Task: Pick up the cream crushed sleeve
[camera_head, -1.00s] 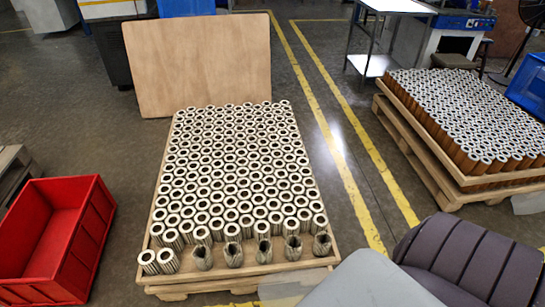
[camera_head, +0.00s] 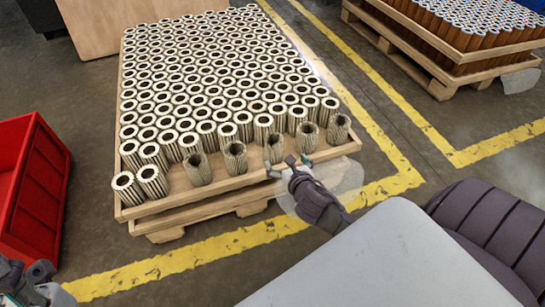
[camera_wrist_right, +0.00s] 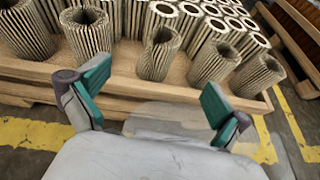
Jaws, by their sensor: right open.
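Several crushed cream pleated sleeves with squashed mouths stand along the front edge of the wooden pallet tray (camera_head: 205,207). The middle one (camera_head: 274,148) is straight in front of my right gripper (camera_head: 289,167); in the right wrist view this sleeve (camera_wrist_right: 157,57) stands upright, beyond and between the fingertips. My right gripper (camera_wrist_right: 154,92) is open and empty, with green pads, apart from the sleeve. Other crushed sleeves stand to its left (camera_head: 235,160) and right (camera_head: 308,139). Part of my left arm with its gripper (camera_head: 36,281) shows at the bottom left; its jaw state is unclear.
Dense rows of round cream sleeves (camera_head: 215,85) fill the tray behind. Two intact ones (camera_head: 152,184) stand at the front left. A red bin (camera_head: 35,185) is at left. Another pallet with orange-brown sleeves (camera_head: 478,42) is at back right. The tray's low front rim (camera_wrist_right: 120,92) lies before the sleeves.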

